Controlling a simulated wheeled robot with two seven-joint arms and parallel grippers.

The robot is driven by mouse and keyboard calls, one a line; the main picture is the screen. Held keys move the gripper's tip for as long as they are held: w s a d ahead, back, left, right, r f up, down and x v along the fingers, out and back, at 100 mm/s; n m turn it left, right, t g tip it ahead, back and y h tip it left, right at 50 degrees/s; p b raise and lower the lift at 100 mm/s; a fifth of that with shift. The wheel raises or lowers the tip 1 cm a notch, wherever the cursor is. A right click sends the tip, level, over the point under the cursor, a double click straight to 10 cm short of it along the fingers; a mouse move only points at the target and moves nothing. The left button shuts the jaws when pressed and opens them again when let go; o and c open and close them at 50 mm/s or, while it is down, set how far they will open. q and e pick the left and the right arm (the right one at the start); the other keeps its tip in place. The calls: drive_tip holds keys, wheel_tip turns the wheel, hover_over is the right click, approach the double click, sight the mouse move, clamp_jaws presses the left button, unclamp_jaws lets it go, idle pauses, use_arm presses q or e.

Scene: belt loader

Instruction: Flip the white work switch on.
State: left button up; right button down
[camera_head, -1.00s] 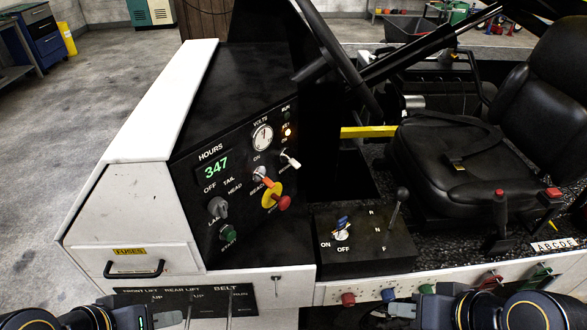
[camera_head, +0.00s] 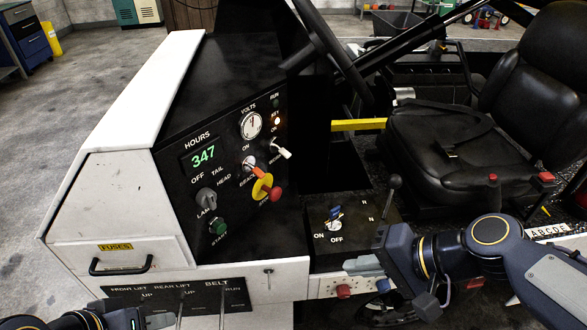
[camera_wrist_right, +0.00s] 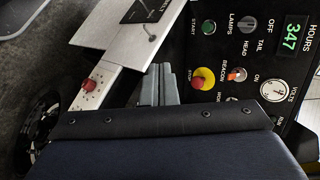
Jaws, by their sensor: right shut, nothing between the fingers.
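The white work switch (camera_head: 283,152) is a small white toggle on the black dash panel, right of the orange beacon toggle and above the red knob. Its lever points down and to the right. My right gripper (camera_head: 361,263) is below and right of it, over the front of the small lever box, well apart from the switch. In the right wrist view its grey fingers (camera_wrist_right: 158,86) are together and empty; the white toggle is not clearly seen there, probably behind my wrist. My left gripper (camera_head: 160,321) is at the bottom edge, mostly cut off, its jaws unclear.
The red knob on a yellow disc (camera_head: 268,189) and the orange beacon toggle (camera_head: 255,168) sit close to the switch. The lever box (camera_head: 350,235) has a blue key and a tall black shift lever (camera_head: 391,190). A yellow bar (camera_head: 358,125) runs behind. The seat (camera_head: 450,140) is at right.

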drive_tip(key=w+a+m+y+b, duration=0.2)
drive_tip(key=w+a+m+y, duration=0.1)
drive_tip(key=w+m, duration=0.3)
drive_tip(key=m+t+y+b, duration=0.1)
drive_tip(key=m+t+b, duration=0.3)
drive_tip(key=m+t, duration=0.7)
approach(276, 166)
drive_tip(key=s+d+r+m+g, duration=0.2)
drive_tip(key=d+m+g, duration=0.1)
drive_tip(key=d, duration=0.2)
drive_tip(key=shift+s+a+p, duration=0.1)
drive_tip(key=shift+a+p, duration=0.1)
drive_tip(key=shift+p, duration=0.1)
drive_tip(key=p+x, duration=0.1)
drive_tip(key=x, duration=0.9)
drive_tip(key=shift+a+p, duration=0.3)
drive_tip(key=r, duration=0.1)
drive_tip(key=d+r+p, duration=0.1)
drive_tip(key=s+r, duration=0.1)
drive_tip(key=shift+d+r, duration=0.15)
drive_tip(key=shift+r, duration=0.1)
drive_tip(key=shift+r+p, duration=0.1)
drive_tip(key=shift+p, duration=0.2)
